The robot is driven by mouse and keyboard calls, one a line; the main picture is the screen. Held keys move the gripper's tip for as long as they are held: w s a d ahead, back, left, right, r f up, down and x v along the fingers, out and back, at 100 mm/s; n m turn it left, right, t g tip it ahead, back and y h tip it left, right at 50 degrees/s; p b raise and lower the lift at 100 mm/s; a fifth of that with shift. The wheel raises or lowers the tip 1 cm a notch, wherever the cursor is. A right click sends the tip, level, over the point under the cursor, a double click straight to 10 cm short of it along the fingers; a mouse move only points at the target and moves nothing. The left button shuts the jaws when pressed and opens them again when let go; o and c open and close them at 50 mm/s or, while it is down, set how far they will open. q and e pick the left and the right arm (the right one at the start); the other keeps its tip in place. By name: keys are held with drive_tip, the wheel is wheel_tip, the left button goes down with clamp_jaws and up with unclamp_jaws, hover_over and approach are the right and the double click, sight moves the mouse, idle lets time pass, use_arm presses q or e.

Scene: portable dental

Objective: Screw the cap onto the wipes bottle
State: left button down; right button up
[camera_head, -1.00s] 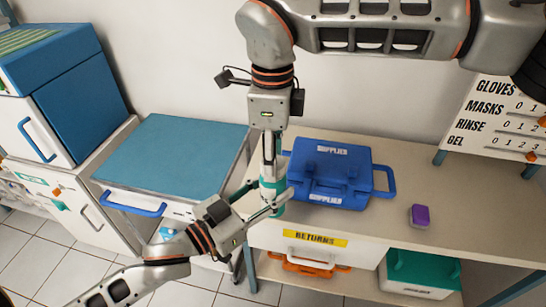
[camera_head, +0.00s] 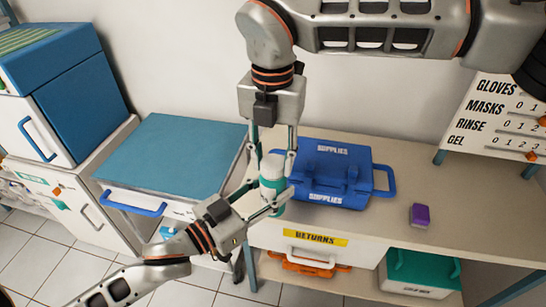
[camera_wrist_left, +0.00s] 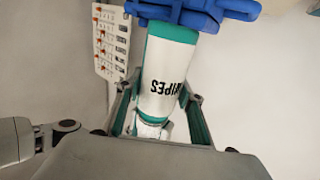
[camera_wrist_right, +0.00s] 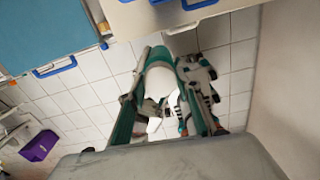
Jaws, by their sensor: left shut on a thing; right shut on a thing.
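The white and teal wipes bottle (camera_head: 272,184) stands upright at the counter's front edge in the head view. My left gripper (camera_head: 268,203) is shut on its body from the lower left. "WIPES" shows upside down on the bottle in the left wrist view (camera_wrist_left: 168,80). My right gripper (camera_head: 272,155) points straight down, its fingers on either side of the bottle's white top. In the right wrist view a white piece (camera_wrist_right: 160,82), seemingly the cap, sits between the fingers. The seam between cap and bottle cannot be made out.
A blue supplies case (camera_head: 328,175) stands close to the right of the bottle. A purple block (camera_head: 420,215) lies farther right on the counter (camera_head: 455,235). A teal-topped cart (camera_head: 172,155) stands to the left. A returns drawer (camera_head: 318,250) is below.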

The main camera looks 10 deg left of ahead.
drive_tip(key=o, duration=1.3)
wheel_tip(320, 180, up, 12)
